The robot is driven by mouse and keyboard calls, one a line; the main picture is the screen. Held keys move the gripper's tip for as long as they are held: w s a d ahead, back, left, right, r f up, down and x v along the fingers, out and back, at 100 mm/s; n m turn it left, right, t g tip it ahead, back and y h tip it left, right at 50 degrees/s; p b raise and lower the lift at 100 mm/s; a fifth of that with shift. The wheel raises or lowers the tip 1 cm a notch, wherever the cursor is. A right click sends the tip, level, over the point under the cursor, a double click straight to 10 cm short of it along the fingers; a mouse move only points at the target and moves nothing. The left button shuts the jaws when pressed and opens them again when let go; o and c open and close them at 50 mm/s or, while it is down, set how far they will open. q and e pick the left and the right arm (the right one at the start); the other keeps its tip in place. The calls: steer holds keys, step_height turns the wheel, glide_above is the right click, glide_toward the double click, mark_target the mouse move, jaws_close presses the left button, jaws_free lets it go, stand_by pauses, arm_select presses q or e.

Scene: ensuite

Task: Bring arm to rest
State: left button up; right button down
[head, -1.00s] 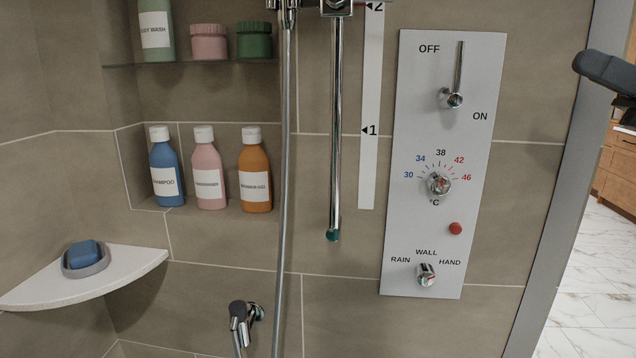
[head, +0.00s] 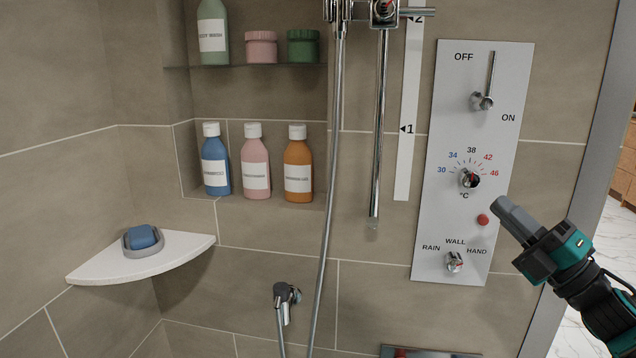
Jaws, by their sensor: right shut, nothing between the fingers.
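My right gripper (head: 506,210) comes in from the right with black and teal links, fingers together and empty. In the picture it lies in front of the lower right edge of the white shower control panel (head: 430,225). I cannot tell how far it is from the panel. The panel's lever (head: 488,85) points up, the temperature knob (head: 468,180) sits mid-panel, a red button (head: 483,220) is below it, and the outlet knob (head: 454,261) is at the bottom. My left gripper is not in view.
A wall niche holds blue (head: 215,163), pink (head: 255,165) and orange (head: 298,165) bottles. A corner shelf (head: 145,270) carries blue soap (head: 144,237) in a grey dish. A hose (head: 328,200) and bar (head: 378,140) hang left of the panel. Open floor shows at far right.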

steer(key=s+a+f+m+g+h, duration=0.1)
steer(key=s+a+f+m+h, duration=0.1)
steer(key=f+m+h, duration=0.35)
steer(key=s+a+f+m+h+p, duration=0.1)
steer(key=s+a+f+m+h, duration=0.15)
steer(key=f+m, duration=0.6)
steer(key=s+a+f+m+g+h, duration=0.1)
steer(key=s+a+f+m+h, duration=0.2)
steer(key=f, duration=0.8)
steer(key=s+a+f+m+g, duration=0.3)
steer(key=s+f+m, duration=0.1)
steer(key=s+f, duration=0.2)
steer(key=s+a+f+m+g+h, duration=0.1)
steer(key=s+a+f+m+g, duration=0.2)
steer(key=s+f, duration=0.4)
steer(key=shift+s+a+m+p, duration=0.35)
steer(key=shift+s+m, duration=0.25)
steer(key=shift+s, duration=0.2)
